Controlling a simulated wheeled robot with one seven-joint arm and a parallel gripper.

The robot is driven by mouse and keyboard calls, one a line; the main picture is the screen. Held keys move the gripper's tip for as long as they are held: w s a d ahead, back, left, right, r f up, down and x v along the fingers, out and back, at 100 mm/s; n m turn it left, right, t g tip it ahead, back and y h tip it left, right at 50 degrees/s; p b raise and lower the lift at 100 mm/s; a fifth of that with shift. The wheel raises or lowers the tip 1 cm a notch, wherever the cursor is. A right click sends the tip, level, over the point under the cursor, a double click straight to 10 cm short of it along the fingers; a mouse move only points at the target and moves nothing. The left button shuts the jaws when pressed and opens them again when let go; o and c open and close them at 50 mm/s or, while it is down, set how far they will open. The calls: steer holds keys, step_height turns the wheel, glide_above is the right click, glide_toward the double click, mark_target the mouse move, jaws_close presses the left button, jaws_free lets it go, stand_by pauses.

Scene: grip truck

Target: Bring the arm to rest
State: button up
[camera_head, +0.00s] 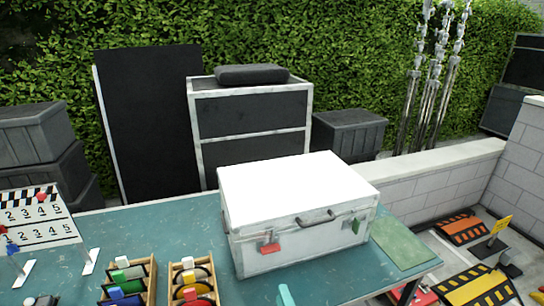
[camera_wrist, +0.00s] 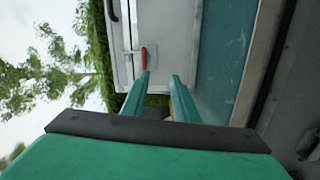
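My gripper (camera_wrist: 160,78) shows in the wrist view with its two teal fingers apart and nothing between them. A teal fingertip of it also shows at the bottom edge of the head view (camera_head: 286,294), in front of the case. A white case (camera_head: 297,184) stands shut on the teal table (camera_head: 190,237). It has a dark handle and two latches, one red (camera_head: 269,246) and one green (camera_head: 356,225). In the wrist view the case (camera_wrist: 185,35) lies beyond the fingers, with the red latch (camera_wrist: 144,58) near the left fingertip. I cannot tell whether they touch.
Two wooden racks (camera_head: 190,264) with coloured pieces stand left of the case. A numbered board (camera_head: 38,216) stands at the far left. A green mat (camera_head: 402,243) lies right of the case. Black-and-yellow ramps (camera_head: 478,288) lie beyond the table at right.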

steer(key=s+f+m+g+h, duration=0.1)
steer(key=s+f+m+h, duration=0.2)
steer(key=s+f+m, duration=0.5)
steer(key=s+a+m, duration=0.1)
steer(key=s+m, duration=0.4)
steer(key=s, duration=0.8)
steer(key=s+a+f+m+h, duration=0.1)
steer(key=s+m, duration=0.5)
steer(key=s, duration=0.7)
steer(key=shift+a+f+g, duration=0.3)
steer(key=shift+a, duration=0.45)
steer(key=shift+w, duration=0.2)
steer(key=shift+s+d, duration=0.1)
